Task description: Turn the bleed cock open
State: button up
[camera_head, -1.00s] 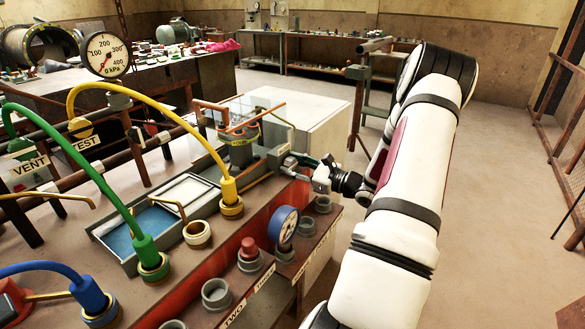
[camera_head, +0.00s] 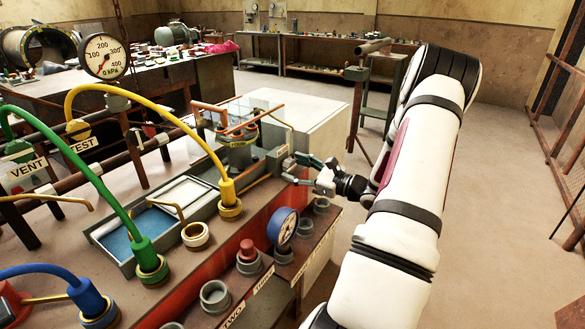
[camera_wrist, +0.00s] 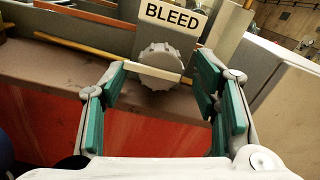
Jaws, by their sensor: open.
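The bleed cock (camera_wrist: 162,62) shows in the wrist view as a round, grey, ridged knob under a white BLEED label (camera_wrist: 176,14). A pale bar-like handle (camera_wrist: 160,72) crosses it, lying nearly level and tilted slightly down to the right. My gripper (camera_wrist: 159,82) is open, with one green-padded finger on each side of the knob. Its fingers appear apart from the knob and nothing is held. In the head view my gripper (camera_head: 287,169) is at the right end of the bench rig, and the knob is hard to make out there.
A yellow rod (camera_wrist: 80,46) runs left of the knob. Open floor is at the right.

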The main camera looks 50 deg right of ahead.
jog(key=s, duration=1)
jog(key=shift+s+d, duration=0.15)
jog(key=shift+d, duration=0.25)
jog(key=w+a+r+n+g+y, duration=0.2)
jog(key=w+a+r+n+y, duration=0.15)
jog(key=a, duration=0.35)
jog(key=w+a+r+n+g+y, duration=0.3)
jog(key=a+n, duration=0.1)
jog(key=a, duration=0.2)
jog(key=a+r+n+g+y+p, duration=0.1)
jog(key=a+r+n+g, duration=0.25)
jog(key=a, duration=0.55)
jog(key=a+r+n+g, duration=0.2)
jog(key=a+n+g, duration=0.25)
jog(key=a, duration=0.35)
jog(key=s+a+r+n+h+p, duration=0.1)
jog(key=s+a+r+n+h, duration=0.3)
jog(key=s+a+n, duration=0.2)
jog(key=s+a+r+n+h+p, duration=0.1)
jog(key=s+a+r+n+h, duration=0.2)
jog(key=s+n, duration=0.6)
jog(key=a+n+h, duration=0.1)
jog(key=a+h, duration=0.1)
jog(key=a, duration=0.1)
jog(key=shift+s+r+g, duration=0.3)
jog(key=shift+r+g, duration=0.05)
jog(key=shift+g, duration=0.05)
